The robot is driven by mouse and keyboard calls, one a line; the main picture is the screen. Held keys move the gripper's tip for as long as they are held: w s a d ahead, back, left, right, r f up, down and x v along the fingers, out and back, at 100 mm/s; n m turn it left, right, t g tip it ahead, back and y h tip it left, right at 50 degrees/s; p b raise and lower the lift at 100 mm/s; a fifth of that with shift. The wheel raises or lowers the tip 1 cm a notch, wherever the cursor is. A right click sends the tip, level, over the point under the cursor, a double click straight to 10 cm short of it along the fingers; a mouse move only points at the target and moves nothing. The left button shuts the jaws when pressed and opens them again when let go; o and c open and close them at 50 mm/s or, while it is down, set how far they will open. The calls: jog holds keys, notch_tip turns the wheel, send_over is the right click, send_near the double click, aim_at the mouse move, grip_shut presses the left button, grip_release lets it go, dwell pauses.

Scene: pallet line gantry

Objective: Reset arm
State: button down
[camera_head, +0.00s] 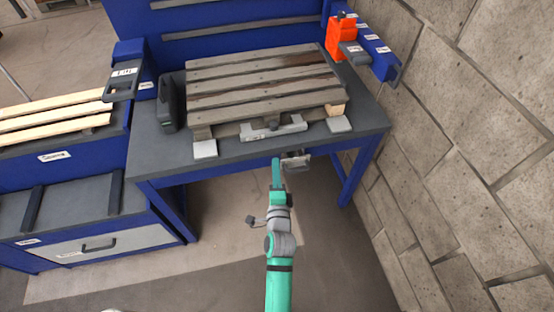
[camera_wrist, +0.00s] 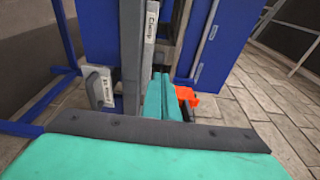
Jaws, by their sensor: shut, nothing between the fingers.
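My arm extends up the middle of the head view, with green and grey links. My gripper (camera_head: 276,162) is at its end, just in front of the blue workbench's front edge, below the pallet. In the wrist view my gripper (camera_wrist: 160,88) shows as two green fingers pressed together, with nothing visible between them. A wooden pallet (camera_head: 255,82) lies on the grey-topped workbench (camera_head: 235,148). A grey clamp part (camera_head: 272,129) sits at the pallet's front side.
A grey bracket (camera_head: 296,161) is at the bench's front edge, close right of my gripper. An orange tool (camera_head: 335,38) stands at the back right. A stone wall (camera_head: 460,150) bounds the right. A second blue bench (camera_head: 60,190) with light planks is left. Floor before the bench is clear.

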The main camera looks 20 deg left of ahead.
jog(key=shift+d, duration=0.15)
jog(key=shift+s+d, duration=0.1)
jog(key=shift+s, duration=0.1)
dwell(0.3)
jog(key=s+d+f+n+h, duration=0.2)
jog(key=s+d+n, duration=0.1)
jog(key=s+d, duration=0.5)
jog(key=s+d+f+n+h, duration=0.2)
jog(key=s+d+f+n, duration=0.1)
jog(key=s+d, duration=0.45)
jog(key=s+d+r+n+h, duration=0.2)
jog(key=s+d+r+n, duration=0.1)
jog(key=s, duration=0.6)
jog(key=s+d+r+n+h, duration=0.2)
jog(key=s+d+r+n, duration=0.1)
jog(key=s, duration=0.7)
jog(key=shift+r+n+g, duration=0.3)
jog(key=shift+r, duration=0.2)
